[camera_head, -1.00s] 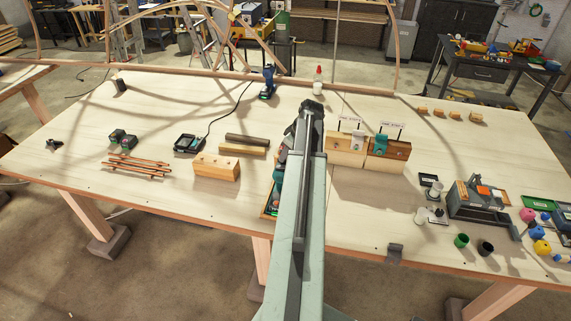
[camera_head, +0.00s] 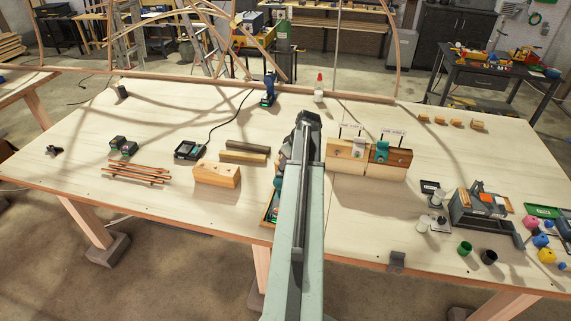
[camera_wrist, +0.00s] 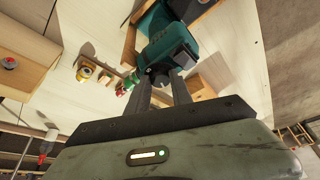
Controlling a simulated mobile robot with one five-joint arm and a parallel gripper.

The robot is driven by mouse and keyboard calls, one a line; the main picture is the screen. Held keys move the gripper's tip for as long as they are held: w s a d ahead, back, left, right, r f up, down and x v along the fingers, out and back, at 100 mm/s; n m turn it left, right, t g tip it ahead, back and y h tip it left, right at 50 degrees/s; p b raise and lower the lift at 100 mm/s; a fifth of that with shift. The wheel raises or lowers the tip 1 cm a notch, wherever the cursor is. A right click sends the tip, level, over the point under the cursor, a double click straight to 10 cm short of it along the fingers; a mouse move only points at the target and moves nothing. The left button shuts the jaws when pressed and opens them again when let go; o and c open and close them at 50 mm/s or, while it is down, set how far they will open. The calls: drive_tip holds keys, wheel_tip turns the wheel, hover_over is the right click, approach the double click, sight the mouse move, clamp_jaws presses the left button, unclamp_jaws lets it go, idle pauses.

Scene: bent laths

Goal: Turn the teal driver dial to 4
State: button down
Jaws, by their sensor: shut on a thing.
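The teal driver (camera_wrist: 168,38) fills the upper middle of the wrist view, its dark collar (camera_wrist: 158,72) pointing towards my gripper (camera_wrist: 161,79). My fingers are shut on this collar, which appears to be the dial. No number on it can be read. In the head view a bit of the teal driver (camera_head: 276,186) shows just left of my arm, at a wooden tray (camera_head: 266,212). My arm hides my gripper and most of the driver there.
Right of my arm, wooden blocks (camera_head: 346,165) carry small fittings and labels, one with a teal part (camera_head: 382,152). A pale wooden block (camera_head: 216,175) lies left. A red-capped bottle (camera_head: 318,90) stands behind. The bench front left of the tray is clear.

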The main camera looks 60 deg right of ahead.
drive_tip(key=m, duration=0.2)
drive_tip(key=m+h, duration=0.1)
drive_tip(key=m, duration=0.1)
drive_tip(key=m+g+h, duration=0.1)
drive_tip(key=m, duration=0.1)
drive_tip(key=shift+w+a, duration=0.2)
drive_tip(key=shift+a, duration=0.1)
drive_tip(key=m, duration=0.2)
drive_tip(key=m+g+h, duration=0.1)
drive_tip(key=m+g, duration=0.1)
drive_tip(key=m, duration=0.1)
drive_tip(key=shift+w+m, duration=0.25)
drive_tip(key=shift+m, duration=0.05)
drive_tip(key=m, duration=0.2)
drive_tip(key=m+g, duration=0.1)
drive_tip(key=m, duration=0.1)
drive_tip(key=m+g, duration=0.1)
drive_tip(key=m, duration=0.1)
drive_tip(key=shift+w, duration=0.25)
drive_tip(key=m+g, duration=0.1)
drive_tip(key=m, duration=0.3)
drive_tip(key=shift+w+m+g, duration=0.1)
drive_tip(key=shift+m+g, duration=0.2)
drive_tip(key=shift+g, duration=0.1)
drive_tip(key=c, duration=1.4)
unclamp_jaws()
drive_tip(key=shift+a, duration=0.1)
drive_tip(key=shift+r, duration=0.1)
